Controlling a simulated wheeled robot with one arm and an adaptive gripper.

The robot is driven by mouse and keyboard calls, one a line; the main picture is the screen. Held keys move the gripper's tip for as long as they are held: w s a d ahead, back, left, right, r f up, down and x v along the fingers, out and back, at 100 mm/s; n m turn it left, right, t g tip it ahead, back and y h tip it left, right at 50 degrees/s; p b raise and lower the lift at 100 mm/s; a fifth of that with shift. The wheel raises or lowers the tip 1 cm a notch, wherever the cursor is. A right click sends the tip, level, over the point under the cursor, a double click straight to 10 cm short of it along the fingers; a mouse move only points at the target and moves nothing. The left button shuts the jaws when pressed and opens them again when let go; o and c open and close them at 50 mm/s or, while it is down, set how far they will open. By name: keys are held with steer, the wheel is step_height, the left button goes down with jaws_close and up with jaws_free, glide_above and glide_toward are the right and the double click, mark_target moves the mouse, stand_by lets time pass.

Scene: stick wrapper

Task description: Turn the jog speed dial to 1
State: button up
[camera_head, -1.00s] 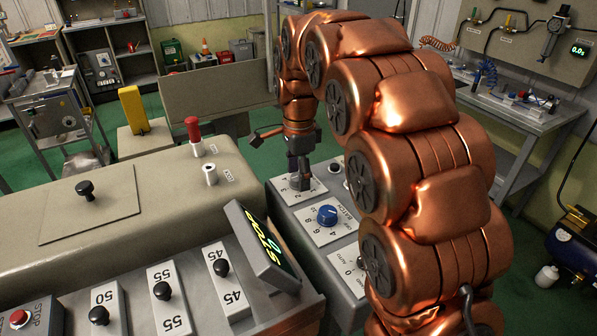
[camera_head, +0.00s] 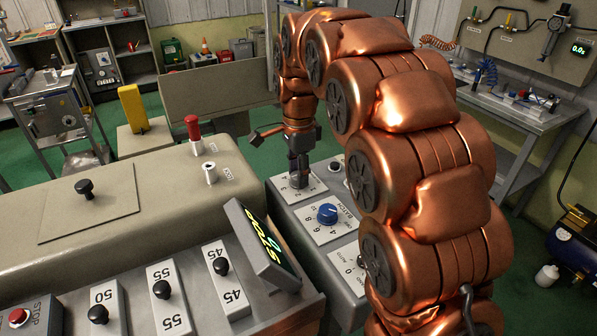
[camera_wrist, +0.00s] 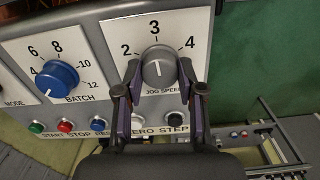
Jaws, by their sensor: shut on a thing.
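The jog speed dial (camera_wrist: 159,70) is a grey round knob on a white plate (camera_wrist: 187,25) in the wrist view. The numbers 2, 3 and 4 show around it, with 3 straight above. A short white mark on the knob looks roughly upright, in line with 3. The number 1 is not visible. My gripper (camera_wrist: 160,76) is shut on the dial, one finger on each side. In the head view my gripper (camera_head: 299,178) points down at the far end of the grey control panel (camera_head: 284,213) and hides the dial.
A blue batch knob (camera_wrist: 57,79) is left of the dial and shows in the head view (camera_head: 327,213). Coloured buttons, including a red one (camera_wrist: 66,125), line the panel below. A tilted display (camera_head: 262,245) stands beside the panel.

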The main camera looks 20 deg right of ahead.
steer(key=n+b, duration=0.3)
steer(key=n, duration=0.2)
steer(key=shift+f, duration=0.15)
steer(key=n+b, duration=0.2)
steer(key=n, duration=0.4)
steer(key=shift+n, duration=0.4)
steer(key=n, duration=0.6)
steer(key=shift+b, duration=0.4)
steer(key=n, duration=0.5)
steer(key=shift+n, duration=0.5)
steer(key=o, duration=1.1)
steer(key=shift+o, duration=0.2)
steer(key=shift+r, duration=0.25)
